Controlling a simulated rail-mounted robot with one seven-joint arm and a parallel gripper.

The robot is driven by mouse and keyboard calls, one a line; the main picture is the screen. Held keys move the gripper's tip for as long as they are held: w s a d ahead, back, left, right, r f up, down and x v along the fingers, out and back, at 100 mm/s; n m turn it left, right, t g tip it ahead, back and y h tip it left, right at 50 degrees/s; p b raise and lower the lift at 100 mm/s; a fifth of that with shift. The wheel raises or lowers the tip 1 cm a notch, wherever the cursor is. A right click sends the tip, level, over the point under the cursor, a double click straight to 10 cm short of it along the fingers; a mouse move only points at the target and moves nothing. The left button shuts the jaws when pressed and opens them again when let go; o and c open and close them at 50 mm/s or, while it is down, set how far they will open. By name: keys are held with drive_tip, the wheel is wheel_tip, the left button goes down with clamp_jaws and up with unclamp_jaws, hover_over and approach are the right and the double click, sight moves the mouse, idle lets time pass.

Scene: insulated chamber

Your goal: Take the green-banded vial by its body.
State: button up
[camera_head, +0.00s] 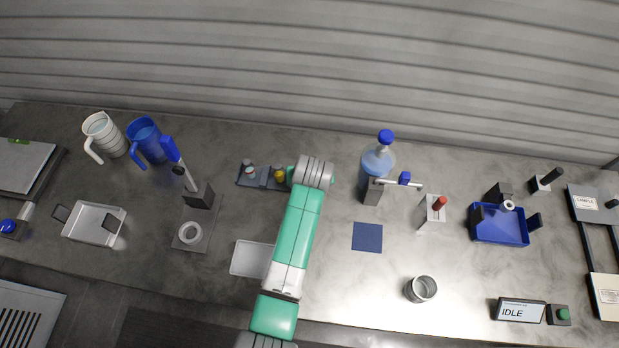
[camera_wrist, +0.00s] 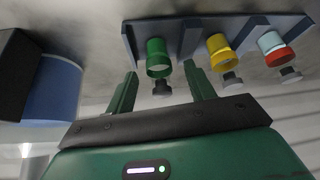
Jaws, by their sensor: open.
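The green-banded vial (camera_wrist: 157,56) stands in a dark rack (camera_wrist: 188,38) in the wrist view, with its dark cap (camera_wrist: 162,88) pointing down the picture. My gripper (camera_wrist: 160,70) is open and empty. Its fingertips show on either side of the green-banded vial, apart from it; I cannot tell how deep they reach around its body. A yellow-banded vial (camera_wrist: 218,47) and a red-banded vial (camera_wrist: 271,42) stand in the same rack to the right. In the head view the rack (camera_head: 243,181) shows beside my arm, which hides the green-banded vial there.
In the wrist view a large blue cylinder (camera_wrist: 52,92) stands at the left. In the head view a blue-capped bottle (camera_head: 378,160) is right of my arm, and a stand with a ring (camera_head: 189,232) and white tray (camera_head: 250,258) are left. A blue mat (camera_head: 367,237) lies flat.

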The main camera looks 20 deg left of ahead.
drive_tip(key=shift+w+f, duration=0.15)
drive_tip(key=shift+f, duration=0.25)
drive_tip(key=c, duration=1.1)
drive_tip(key=shift+o, duration=0.2)
drive_tip(key=shift+r, duration=0.15)
drive_tip(key=shift+r, duration=0.3)
drive_tip(key=r, duration=0.1)
drive_tip(key=r+p, duration=0.1)
drive_tip(key=r, duration=0.1)
drive_tip(key=shift+s+d, duration=0.1)
drive_tip(key=shift+s, duration=0.1)
drive_tip(key=s+d+p, duration=0.1)
drive_tip(key=s+d, duration=0.2)
drive_tip(key=s, duration=0.4)
drive_tip(key=s+d+r+p, duration=0.1)
drive_tip(key=s+d, duration=0.3)
drive_tip(key=s, duration=0.3)
